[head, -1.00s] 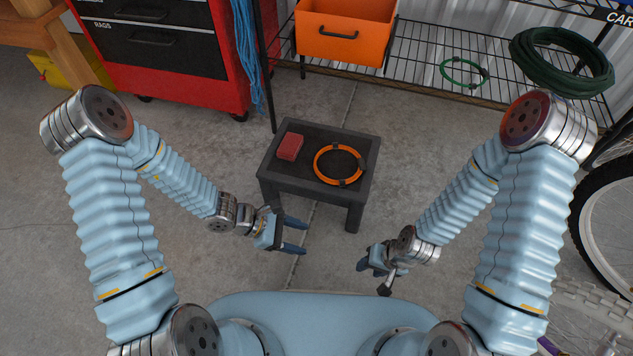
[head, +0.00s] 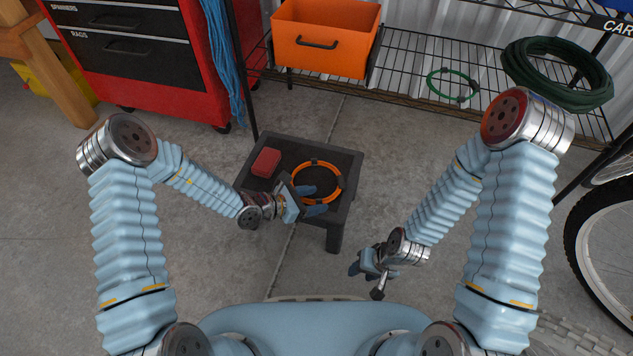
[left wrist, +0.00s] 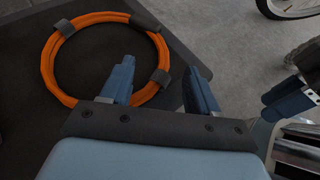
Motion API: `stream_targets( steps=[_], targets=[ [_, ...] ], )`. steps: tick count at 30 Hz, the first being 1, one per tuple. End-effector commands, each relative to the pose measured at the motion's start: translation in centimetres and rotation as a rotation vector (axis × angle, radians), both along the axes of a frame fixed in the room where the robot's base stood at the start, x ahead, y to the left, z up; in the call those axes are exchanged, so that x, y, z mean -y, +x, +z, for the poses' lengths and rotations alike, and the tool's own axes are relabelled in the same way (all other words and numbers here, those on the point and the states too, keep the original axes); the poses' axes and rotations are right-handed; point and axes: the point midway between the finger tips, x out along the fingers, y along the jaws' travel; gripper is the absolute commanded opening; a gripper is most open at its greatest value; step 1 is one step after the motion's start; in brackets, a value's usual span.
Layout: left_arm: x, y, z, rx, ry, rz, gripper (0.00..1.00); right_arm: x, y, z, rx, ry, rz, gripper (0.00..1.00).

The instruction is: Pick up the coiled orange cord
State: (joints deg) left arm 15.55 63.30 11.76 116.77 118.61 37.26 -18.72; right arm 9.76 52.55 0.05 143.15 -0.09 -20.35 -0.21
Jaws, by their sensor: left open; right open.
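The coiled orange cord (head: 339,184) lies flat as a ring with dark ties on a small black table (head: 347,160). In the left wrist view the cord (left wrist: 48,62) is at the upper left. My left gripper (head: 316,199) is open over the table's near edge, at the near side of the ring. My right gripper (head: 364,272) is open and away from the table, over the floor.
A red block (head: 265,162) lies on the table, left of the cord. A wire shelf behind holds an orange bin (head: 325,40), a green ring (head: 453,84) and a dark green hose (head: 557,72). A red tool cabinet (head: 190,90) stands behind left. A bicycle wheel (head: 590,255) is at right.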

Motion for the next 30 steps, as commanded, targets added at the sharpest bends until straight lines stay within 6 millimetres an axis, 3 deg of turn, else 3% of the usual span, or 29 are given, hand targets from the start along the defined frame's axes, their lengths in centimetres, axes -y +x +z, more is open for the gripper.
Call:
stream_targets(
  steps=[6, 13, 24, 30],
  targets=[
    [2.1, 1.0, -1.3, 0.000, 0.000, -0.001, 0.60, 0.0, 0.0, -0.5, -0.001, 0.001, 0.000, 0.43],
    [2.1, 1.0, -1.4, -0.001, 0.002, -0.001, 0.59, -0.1, 0.0, -0.4, -0.001, 0.001, 0.000, 0.43],
    [2.0, 1.0, -1.5, -0.004, 0.004, 0.001, 0.02, -0.1, 0.0, -0.5, -0.001, 0.001, 0.000, 0.43],
    [2.0, 1.0, -1.5, -0.004, 0.004, 0.001, 0.00, -0.1, 0.0, -0.5, -0.001, 0.001, 0.000, 0.43]
  ],
)
